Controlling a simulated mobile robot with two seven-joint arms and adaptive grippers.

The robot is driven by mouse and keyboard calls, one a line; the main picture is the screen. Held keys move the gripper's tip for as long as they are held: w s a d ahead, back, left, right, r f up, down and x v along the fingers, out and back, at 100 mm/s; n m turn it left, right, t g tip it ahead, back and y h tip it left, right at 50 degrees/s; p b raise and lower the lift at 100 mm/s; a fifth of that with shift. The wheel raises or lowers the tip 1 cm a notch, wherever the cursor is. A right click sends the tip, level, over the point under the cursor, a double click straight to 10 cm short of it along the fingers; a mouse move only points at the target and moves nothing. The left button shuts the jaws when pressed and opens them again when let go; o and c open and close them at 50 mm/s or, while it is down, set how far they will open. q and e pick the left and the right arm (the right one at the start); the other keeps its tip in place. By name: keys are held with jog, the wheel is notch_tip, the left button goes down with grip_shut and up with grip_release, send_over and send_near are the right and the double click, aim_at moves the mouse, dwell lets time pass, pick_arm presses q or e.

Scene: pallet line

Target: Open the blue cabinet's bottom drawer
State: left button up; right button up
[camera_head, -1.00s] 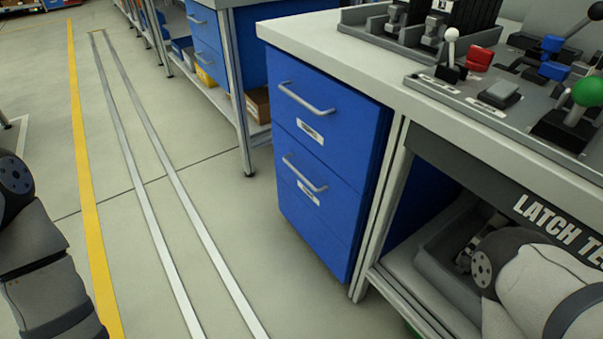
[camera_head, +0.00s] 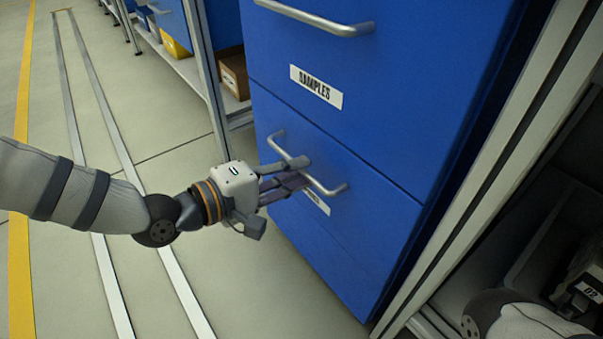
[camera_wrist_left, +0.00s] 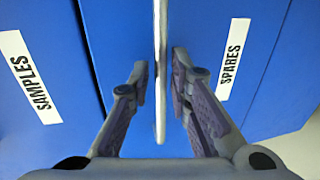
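The blue cabinet (camera_head: 400,100) stands right of centre in the head view. Its lower handled drawer (camera_head: 340,240) looks flush with the front and has a grey bar handle (camera_head: 335,190). My left gripper (camera_head: 303,172) is at this handle, reaching in from the left. In the left wrist view, the gripper (camera_wrist_left: 160,78) is open, with one finger on each side of the handle (camera_wrist_left: 160,30) and narrow gaps beside it. The SPARES label (camera_wrist_left: 232,58) is beside the right finger; the fingers partly cover it in the head view. My right gripper is not in view.
The upper drawer, labelled SAMPLES (camera_head: 316,87), is shut and has its own handle (camera_head: 315,18). A pale frame post (camera_head: 490,170) stands right of the cabinet. Open floor (camera_head: 250,290) lies in front, with a yellow line (camera_head: 20,260). Another bench (camera_head: 205,70) stands behind.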

pick_arm(q)
jog(key=shift+x, duration=1)
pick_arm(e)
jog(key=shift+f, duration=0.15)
pick_arm(q)
grip_shut()
jog(key=shift+a, duration=0.15)
